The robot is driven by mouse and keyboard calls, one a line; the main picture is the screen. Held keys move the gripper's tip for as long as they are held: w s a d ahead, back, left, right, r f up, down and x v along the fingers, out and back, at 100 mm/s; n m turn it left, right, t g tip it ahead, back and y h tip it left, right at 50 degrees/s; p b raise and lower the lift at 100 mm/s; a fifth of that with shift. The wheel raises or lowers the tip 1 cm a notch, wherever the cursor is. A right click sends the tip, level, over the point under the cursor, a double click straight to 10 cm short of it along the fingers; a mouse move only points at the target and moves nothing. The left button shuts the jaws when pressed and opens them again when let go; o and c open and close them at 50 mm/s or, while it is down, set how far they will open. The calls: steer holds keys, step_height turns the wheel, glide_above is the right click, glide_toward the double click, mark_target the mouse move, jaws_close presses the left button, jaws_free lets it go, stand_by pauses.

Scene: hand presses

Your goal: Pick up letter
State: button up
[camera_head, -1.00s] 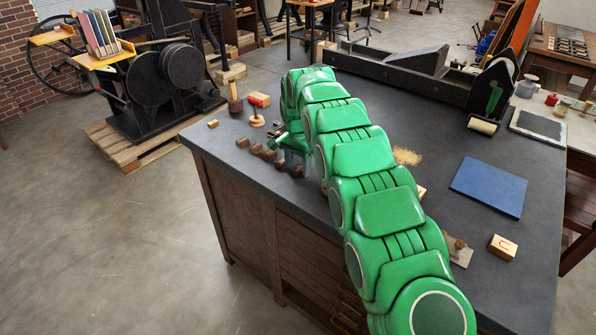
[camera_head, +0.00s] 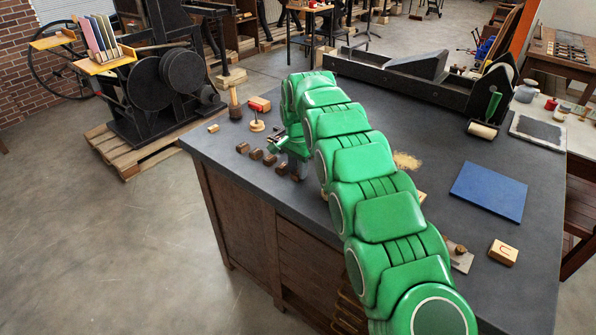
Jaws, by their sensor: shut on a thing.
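My gripper (camera_head: 274,139) is at the far end of my green arm, above the left part of the dark table. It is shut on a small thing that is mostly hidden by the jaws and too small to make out.
My arm crosses the middle.

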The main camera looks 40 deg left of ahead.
steer(key=shift+r, duration=1.3)
steer(key=shift+s+d+r, duration=0.35)
steer(key=shift+r, duration=0.2)
steer(key=shift+s+d+r, duration=0.3)
steer(key=shift+d+r, duration=0.05)
steer(key=shift+r, duration=0.2)
steer(key=s+d+r, duration=0.7)
steer(key=s+d, duration=0.1)
steer(key=d, duration=0.1)
steer(key=shift+r, duration=0.3)
